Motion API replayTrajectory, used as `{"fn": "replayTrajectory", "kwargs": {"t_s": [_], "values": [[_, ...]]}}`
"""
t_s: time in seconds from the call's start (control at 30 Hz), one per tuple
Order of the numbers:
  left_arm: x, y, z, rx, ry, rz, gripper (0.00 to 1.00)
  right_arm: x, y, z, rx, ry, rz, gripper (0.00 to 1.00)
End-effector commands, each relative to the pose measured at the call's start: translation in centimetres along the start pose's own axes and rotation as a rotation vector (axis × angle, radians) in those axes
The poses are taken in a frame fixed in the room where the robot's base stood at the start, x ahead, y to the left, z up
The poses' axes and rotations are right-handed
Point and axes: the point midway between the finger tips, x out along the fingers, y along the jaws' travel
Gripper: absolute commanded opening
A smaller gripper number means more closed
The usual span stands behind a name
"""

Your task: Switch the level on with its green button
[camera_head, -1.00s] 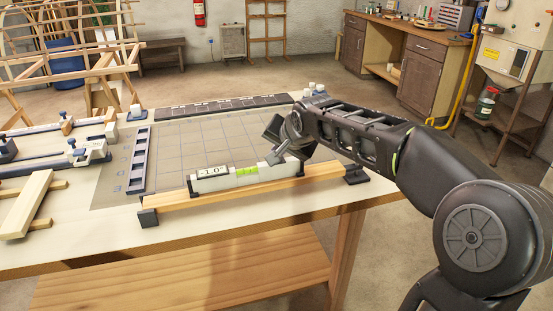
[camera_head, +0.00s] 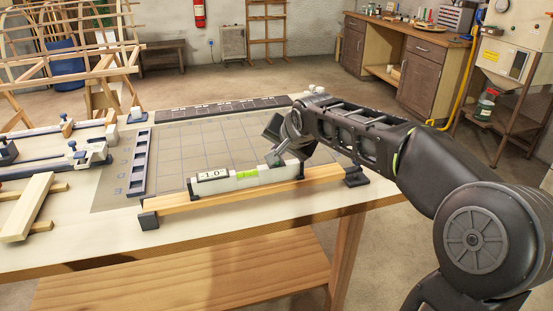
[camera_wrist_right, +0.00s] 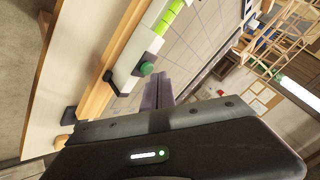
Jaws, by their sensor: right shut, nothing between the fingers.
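The level (camera_head: 226,183) is a pale bar with a green vial and a display at its left end, which shows dark figures like -1.0. It sits on a wooden lath (camera_head: 178,205) along the bench's front. In the right wrist view the level (camera_wrist_right: 128,72) carries a round green button (camera_wrist_right: 146,68) near its end. My right gripper (camera_head: 273,160) is shut and empty, just above the level's right part. In the right wrist view its fingertips (camera_wrist_right: 158,78) are close beside the button; I cannot tell whether they touch. My left gripper is out of view.
Dark end blocks (camera_head: 148,219) hold the lath on the bench (camera_head: 110,250). A gridded mat (camera_head: 205,140) lies behind the level, with a dark ladder-like strip (camera_head: 139,160) at its left. Clamps (camera_head: 90,153) and wooden pieces (camera_head: 27,205) lie at the left.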

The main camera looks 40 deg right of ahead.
Motion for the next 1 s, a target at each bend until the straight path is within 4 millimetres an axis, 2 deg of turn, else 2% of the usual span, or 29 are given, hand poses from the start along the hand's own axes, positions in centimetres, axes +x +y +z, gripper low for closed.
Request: {"fn": "replayTrajectory", "kwargs": {"t_s": [0.5,1.0], "values": [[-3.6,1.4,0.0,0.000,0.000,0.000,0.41,-3.8,-2.8,-2.8,0.000,0.001,-0.002,0.00],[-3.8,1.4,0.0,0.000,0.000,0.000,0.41,-4.0,-3.0,-2.9,0.000,0.000,-0.001,0.00]]}}
